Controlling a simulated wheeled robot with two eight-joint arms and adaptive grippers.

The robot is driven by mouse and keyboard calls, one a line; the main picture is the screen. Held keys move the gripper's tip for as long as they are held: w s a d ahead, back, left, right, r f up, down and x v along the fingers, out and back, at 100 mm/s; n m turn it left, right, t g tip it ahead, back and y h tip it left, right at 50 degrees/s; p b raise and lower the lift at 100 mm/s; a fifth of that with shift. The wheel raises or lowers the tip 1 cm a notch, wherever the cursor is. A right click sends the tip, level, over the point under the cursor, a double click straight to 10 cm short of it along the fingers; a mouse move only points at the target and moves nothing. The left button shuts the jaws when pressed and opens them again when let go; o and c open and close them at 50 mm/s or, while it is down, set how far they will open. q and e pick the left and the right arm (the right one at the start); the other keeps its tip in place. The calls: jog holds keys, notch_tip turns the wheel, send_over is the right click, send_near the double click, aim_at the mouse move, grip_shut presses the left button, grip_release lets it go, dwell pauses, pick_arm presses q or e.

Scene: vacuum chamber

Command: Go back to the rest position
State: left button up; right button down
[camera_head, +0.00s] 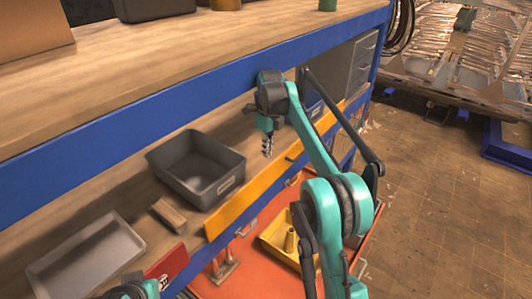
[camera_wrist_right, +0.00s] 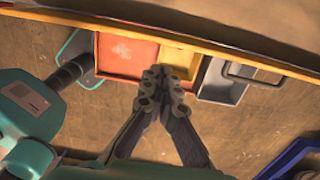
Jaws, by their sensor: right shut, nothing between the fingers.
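My right gripper (camera_head: 267,145) points down beside the blue-edged workbench, in front of its lower shelf. Its fingers are closed together and hold nothing. In the right wrist view the two fingers (camera_wrist_right: 163,75) meet at their tips. My right arm bends up from the lower right of the head view. Only a teal part of my left arm shows at the lower left edge of the head view; its gripper is out of the picture.
A dark grey bin (camera_head: 197,178), a light grey tray (camera_head: 88,262) and a small wooden block (camera_head: 169,215) are on the lower shelf. A yellow tray (camera_head: 272,240) rests on the orange surface (camera_head: 222,289). Open brown floor (camera_head: 425,210) lies at right.

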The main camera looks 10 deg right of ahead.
jog(key=s+f+n+t+b, duration=0.2)
jog(key=s+n+b, duration=0.3)
jog(key=s+n, duration=0.25)
jog(key=s+f+n+t+b, duration=0.1)
jog(key=s+f+n+b, duration=0.2)
jog(key=s+n+b, duration=0.45)
jog(key=s+f+n+t+b, duration=0.3)
jog(key=s+f+n+b, duration=0.2)
jog(key=s+f+n, duration=0.8)
jog(key=s+f, duration=0.6)
jog(key=s, duration=0.1)
jog(key=shift+a+f+t+b, duration=0.25)
jog(key=shift+a+t+b, duration=0.15)
jog(key=shift+w, duration=0.15)
